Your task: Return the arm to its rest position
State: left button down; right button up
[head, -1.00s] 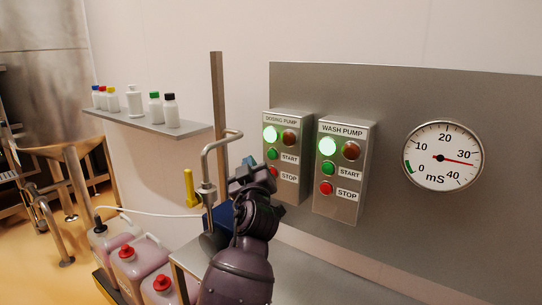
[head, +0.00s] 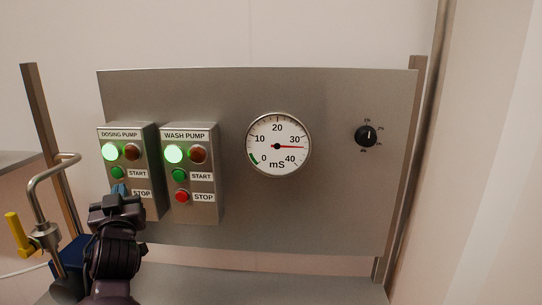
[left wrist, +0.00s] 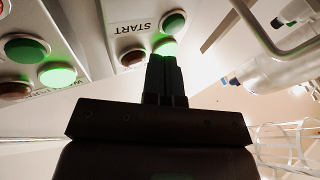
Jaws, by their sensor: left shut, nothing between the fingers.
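My left gripper (head: 119,192) is in front of the lower part of the dosing pump box (head: 148,205) in the head view, hiding that box's red stop button. In the left wrist view the gripper's dark fingers (left wrist: 165,75) are together with nothing between them, beside the start label. Whether the fingertips touch the box I cannot tell. The dosing pump's green lamp (head: 110,151) is lit. The wash pump box (head: 208,210) stands to its right, also with its green lamp (head: 173,154) lit. My right gripper is not in view.
A steel panel (head: 310,210) carries both boxes, a round mS gauge (head: 262,155) reading a little above 30, and a black dial knob (head: 366,136). A bent steel pipe (head: 34,190) and a yellow handle (head: 18,234) stand close left of my arm. Space before the panel's right half is clear.

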pick_arm(q)
jog(key=s+d+f+m+g+h, duration=0.1)
jog(key=s+d+f+m+h, duration=0.15)
jog(key=f, duration=0.55)
jog(key=s+d+f+m+g+h, duration=0.1)
jog(key=s+f+m+h, duration=0.15)
jog(key=f, duration=0.45)
jog(key=s+d+f+m+g+h, duration=0.15)
jog(key=s+f, duration=0.25)
jog(key=f, duration=0.4)
jog(key=s+f+g+h, duration=0.1)
jog(key=s+f+g, duration=0.3)
jog(key=s+f, duration=1.3)
jog(key=s, duration=0.3)
jog(key=shift+s+f, duration=0.2)
jog(key=shift+n+g, duration=0.25)
